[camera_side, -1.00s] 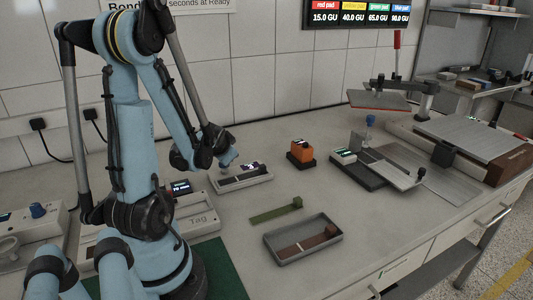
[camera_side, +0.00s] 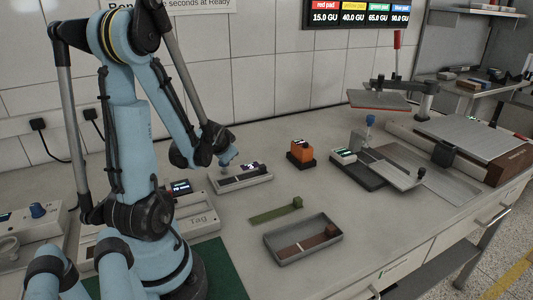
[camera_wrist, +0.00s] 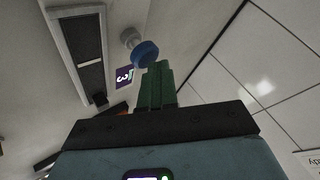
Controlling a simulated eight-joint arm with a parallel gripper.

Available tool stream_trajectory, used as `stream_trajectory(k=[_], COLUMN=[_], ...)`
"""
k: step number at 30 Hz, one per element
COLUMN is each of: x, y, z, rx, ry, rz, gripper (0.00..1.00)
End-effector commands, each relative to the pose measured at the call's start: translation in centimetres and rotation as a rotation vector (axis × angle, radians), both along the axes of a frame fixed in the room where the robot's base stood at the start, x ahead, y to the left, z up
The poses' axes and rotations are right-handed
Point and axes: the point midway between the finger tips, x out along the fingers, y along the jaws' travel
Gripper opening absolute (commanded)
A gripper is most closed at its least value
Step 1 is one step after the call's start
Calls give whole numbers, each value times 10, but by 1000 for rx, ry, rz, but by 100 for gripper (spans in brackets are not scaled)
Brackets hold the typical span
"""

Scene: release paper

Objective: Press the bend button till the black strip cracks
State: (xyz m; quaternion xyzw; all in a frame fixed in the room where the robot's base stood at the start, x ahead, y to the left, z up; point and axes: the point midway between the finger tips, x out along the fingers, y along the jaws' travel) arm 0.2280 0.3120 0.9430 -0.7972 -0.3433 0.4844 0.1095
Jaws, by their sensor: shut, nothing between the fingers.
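The bend fixture (camera_side: 262,180) is a grey tray with a small lit display (camera_side: 249,167), near my wrist in the side view. In the wrist view the black strip (camera_wrist: 90,80) lies in the tray, with a thin pale line across it. The blue button (camera_wrist: 145,53) sits on a pale round post. My gripper (camera_wrist: 158,70) is shut and empty, its green fingertips right at the button; I cannot tell whether they touch it. The display (camera_wrist: 124,76) in the wrist view is purple and seems to read 3. I see no clear crack in the strip.
An orange block device (camera_side: 301,152) stands right of the fixture. A green strip (camera_side: 275,212) and a grey tray with a brown strip (camera_side: 304,241) lie in front. A Tag device (camera_side: 200,220) sits close to my base. Bare table lies between them.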

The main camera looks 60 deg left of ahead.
Motion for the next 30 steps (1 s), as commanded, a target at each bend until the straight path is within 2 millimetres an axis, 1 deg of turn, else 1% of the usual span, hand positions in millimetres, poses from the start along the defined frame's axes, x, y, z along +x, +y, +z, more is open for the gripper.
stream_trajectory(k=[9,21,23,30], x=[-1,0,0,-1], y=[-1,0,-1,-1], z=[15,17,21,43], rx=[0,0,0,0], ry=[0,-1,-1,-1], rz=[0,-1,-1,-1], gripper=[0,0,0,0])
